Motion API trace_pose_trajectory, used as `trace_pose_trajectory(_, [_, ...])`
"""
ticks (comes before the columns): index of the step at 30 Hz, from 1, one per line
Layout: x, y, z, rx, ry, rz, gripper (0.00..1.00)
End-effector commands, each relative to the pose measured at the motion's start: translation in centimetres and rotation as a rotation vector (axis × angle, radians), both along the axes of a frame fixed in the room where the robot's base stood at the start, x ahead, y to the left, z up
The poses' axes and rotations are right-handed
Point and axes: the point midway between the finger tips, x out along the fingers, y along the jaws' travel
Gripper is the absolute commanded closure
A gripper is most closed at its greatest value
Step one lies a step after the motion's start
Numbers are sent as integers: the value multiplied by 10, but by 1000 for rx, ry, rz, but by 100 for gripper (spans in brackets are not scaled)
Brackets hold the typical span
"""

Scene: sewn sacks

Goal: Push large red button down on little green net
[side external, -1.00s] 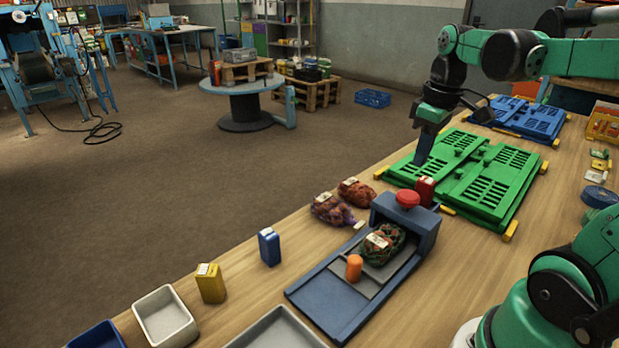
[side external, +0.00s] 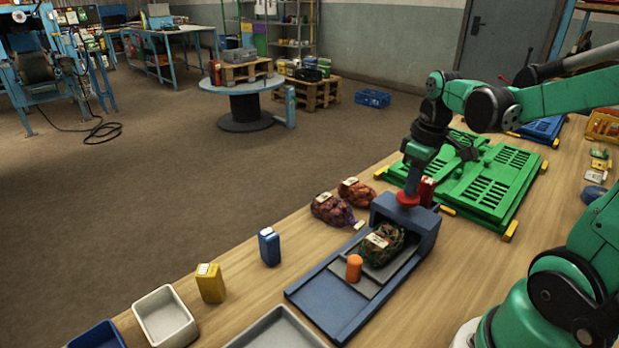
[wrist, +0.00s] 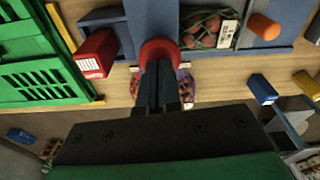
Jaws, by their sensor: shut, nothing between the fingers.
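The large red button (side external: 408,199) is on top of the blue-grey press housing (side external: 425,226). The little green net (side external: 383,243), a mesh sack with a white label and reddish contents, lies in the press tray just in front of the housing. My gripper (side external: 411,190) is shut and empty, pointing down, with its fingertips at the top of the red button. In the wrist view the closed fingers cover part of the red button (wrist: 160,50), and the green net (wrist: 205,27) shows to its right. I cannot tell how far the button is pressed.
An orange cylinder (side external: 354,268) stands beside the net. Two mesh sacks (side external: 332,209) lie left of the press. A red canister (side external: 427,190) stands close behind it, before the green panels (side external: 485,180). Blue (side external: 269,246) and yellow (side external: 211,283) canisters stand left.

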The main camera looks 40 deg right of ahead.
Motion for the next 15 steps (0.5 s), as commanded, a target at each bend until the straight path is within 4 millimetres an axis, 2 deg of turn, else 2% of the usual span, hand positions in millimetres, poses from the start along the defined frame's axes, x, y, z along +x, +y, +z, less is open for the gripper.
trace_pose_trajectory(6, [0, 0, -20, 0, 0, 0, 100])
trace_pose_trajectory(11, [-1, 0, -18, 0, 0, 0, 100])
trace_pose_trajectory(15, [-16, -2, -13, -1, 1, -4, 100])
